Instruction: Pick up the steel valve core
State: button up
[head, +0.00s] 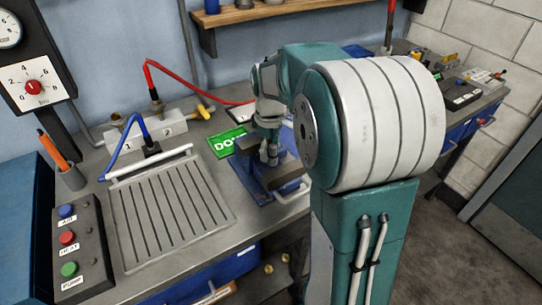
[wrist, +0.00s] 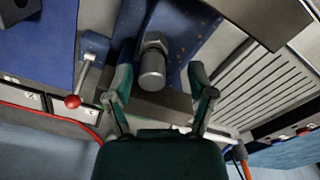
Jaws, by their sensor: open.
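A steel valve core (wrist: 152,68), a short cylinder with a hexagonal collar, stands on a blue fixture (wrist: 190,35) in the wrist view. In the head view the valve core (head: 268,153) shows small, just under my gripper (head: 268,122), with its lower part hard to make out. In the wrist view my gripper (wrist: 160,76) is open, with one finger on each side of the valve core. I see gaps between the fingers and the core, and nothing is held. A dark bar (wrist: 155,103) of the fixture lies across the view below the core.
A ribbed tray (head: 170,210) lies left of the fixture, with a button box (head: 75,245) farther left. A lever with a red knob (wrist: 73,101) stands beside the fixture. A green sign (head: 228,143) and a red hose (head: 190,88) are close behind.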

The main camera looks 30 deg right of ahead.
jog(key=shift+a, duration=0.1)
jog(key=shift+d, duration=0.35)
jog(key=c, duration=0.8)
jog(key=shift+d, duration=0.45)
grip_shut()
jog(key=shift+a, duration=0.15)
